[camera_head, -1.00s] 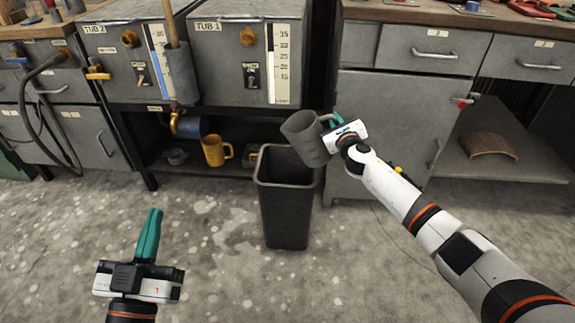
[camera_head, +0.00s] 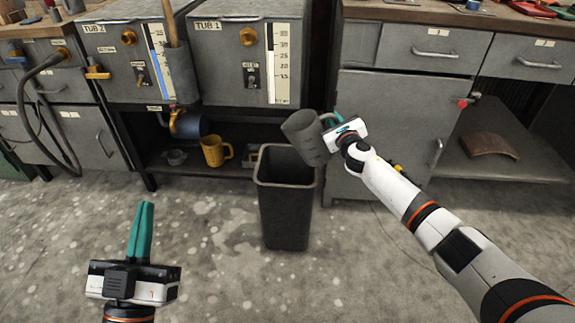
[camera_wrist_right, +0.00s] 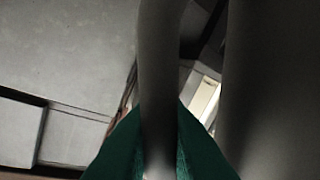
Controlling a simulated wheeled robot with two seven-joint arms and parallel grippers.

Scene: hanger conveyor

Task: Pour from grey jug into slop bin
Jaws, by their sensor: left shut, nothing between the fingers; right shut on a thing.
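The grey jug (camera_head: 305,137) is held above the right side of the slop bin (camera_head: 287,212), tilted with its mouth toward the upper left. My right gripper (camera_head: 333,122) is shut on the jug's handle, which stands between the green fingers in the right wrist view (camera_wrist_right: 158,90). The bin is a dark, open-topped upright bin on the floor; its inside looks dark, and I cannot see any liquid in it or leaving the jug. My left gripper (camera_head: 142,230) is shut and empty, low over the floor at the left.
A yellow jug (camera_head: 214,151) stands on the low shelf under the two tubs (camera_head: 246,60), behind the bin. A blue jug (camera_head: 192,127) lies beside it near a brass tap. A grey cabinet (camera_head: 385,130) stands close behind my right gripper. The front floor is clear.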

